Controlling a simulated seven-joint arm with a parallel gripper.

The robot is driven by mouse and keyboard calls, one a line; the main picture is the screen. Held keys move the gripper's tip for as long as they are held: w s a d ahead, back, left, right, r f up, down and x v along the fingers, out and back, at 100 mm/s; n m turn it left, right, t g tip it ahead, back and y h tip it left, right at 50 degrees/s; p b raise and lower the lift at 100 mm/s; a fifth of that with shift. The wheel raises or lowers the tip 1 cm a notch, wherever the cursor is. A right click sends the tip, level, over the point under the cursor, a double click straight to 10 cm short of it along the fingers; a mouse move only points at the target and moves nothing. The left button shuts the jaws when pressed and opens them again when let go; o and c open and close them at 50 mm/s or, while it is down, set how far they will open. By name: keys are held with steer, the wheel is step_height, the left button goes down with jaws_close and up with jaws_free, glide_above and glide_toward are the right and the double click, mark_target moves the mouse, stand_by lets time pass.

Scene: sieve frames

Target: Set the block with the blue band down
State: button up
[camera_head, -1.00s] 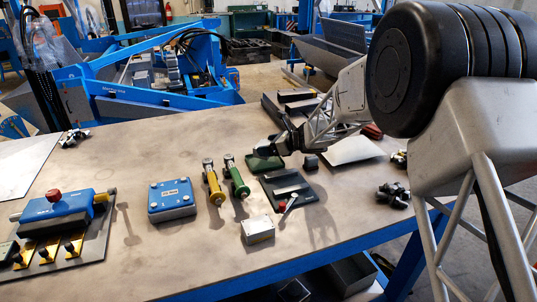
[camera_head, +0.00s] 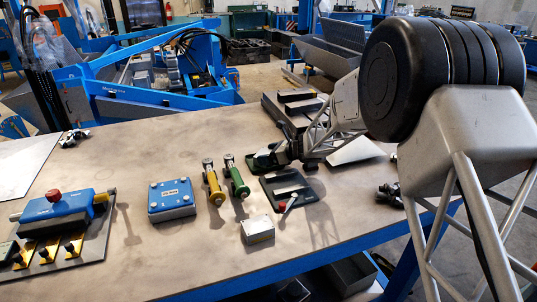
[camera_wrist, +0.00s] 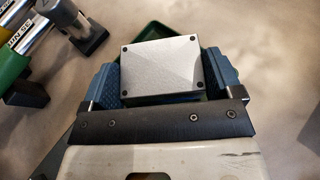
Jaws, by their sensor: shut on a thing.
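My gripper (camera_wrist: 163,68) is shut on a grey block (camera_wrist: 162,66) with a flat metal top and a dark screw at each corner. Its blue-grey fingers press on the block's left and right sides. No blue band shows on the part I see; the sides are hidden. In the head view my gripper (camera_head: 283,154) is low over the table, at a small green tray (camera_head: 262,162). That green tray also shows behind and beneath the block in the wrist view (camera_wrist: 157,29). I cannot tell whether the block touches it.
Green-handled (camera_head: 236,180) and yellow-handled (camera_head: 213,184) tools lie to the left. A blue box (camera_head: 171,197) and a pale box (camera_head: 258,231) stand nearby. The table's left middle is mostly clear.

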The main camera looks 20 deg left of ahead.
steer(key=o, duration=1)
steer(key=shift+o, duration=0.2)
steer(key=shift+r, duration=0.2)
steer(key=v, duration=1.2)
steer(key=shift+f, duration=0.15)
steer(key=shift+d, duration=0.1)
